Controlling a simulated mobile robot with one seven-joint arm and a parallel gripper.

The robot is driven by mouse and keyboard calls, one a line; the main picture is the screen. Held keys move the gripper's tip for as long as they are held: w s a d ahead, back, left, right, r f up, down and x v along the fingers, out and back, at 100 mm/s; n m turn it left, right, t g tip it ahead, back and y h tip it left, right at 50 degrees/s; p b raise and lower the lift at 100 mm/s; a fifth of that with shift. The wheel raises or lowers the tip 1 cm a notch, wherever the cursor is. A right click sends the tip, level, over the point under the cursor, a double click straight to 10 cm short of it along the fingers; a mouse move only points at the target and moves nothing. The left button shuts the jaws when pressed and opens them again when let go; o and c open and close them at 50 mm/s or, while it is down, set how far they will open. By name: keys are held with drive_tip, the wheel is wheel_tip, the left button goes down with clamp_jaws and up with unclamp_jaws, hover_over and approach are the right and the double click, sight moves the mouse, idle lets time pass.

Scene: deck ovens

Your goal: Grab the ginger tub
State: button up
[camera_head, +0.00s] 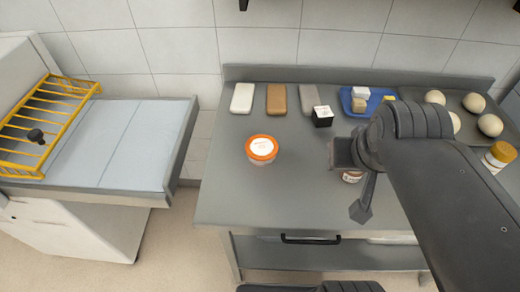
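A short round tub (261,158) with an orange rim and a white lid label stands upright on the left part of the grey worktop; the label's writing is too small to read. A second small container (352,177) with a reddish label shows just under my wrist, mostly hidden by my arm. I cannot tell which of the two is the ginger tub. My gripper (363,208) hangs over the worktop to the right of the orange-rimmed tub, apart from it. One dark finger shows; whether it is open, shut or touching the second container is not visible.
White, brown and grey blocks (276,99) line the back of the worktop (230,190). A black-and-white box (322,116) and a blue tray (348,104) are beside them. A dark tray (460,101) holds several dough balls. A yellow-capped jar (499,156) stands right. The front left is clear.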

idle(0.3)
drive_tip(key=o, duration=1.4)
drive_tip(key=n+g, duration=0.6)
drive_tip(key=n, duration=2.6)
hover_over(261, 147)
wheel_tip(261, 147, down, 9)
drive_tip(key=shift+a+f, duration=0.25)
drive_tip(key=f, duration=1)
drive_tip(key=shift+s+d, duration=0.1)
drive_tip(key=shift+d, duration=0.15)
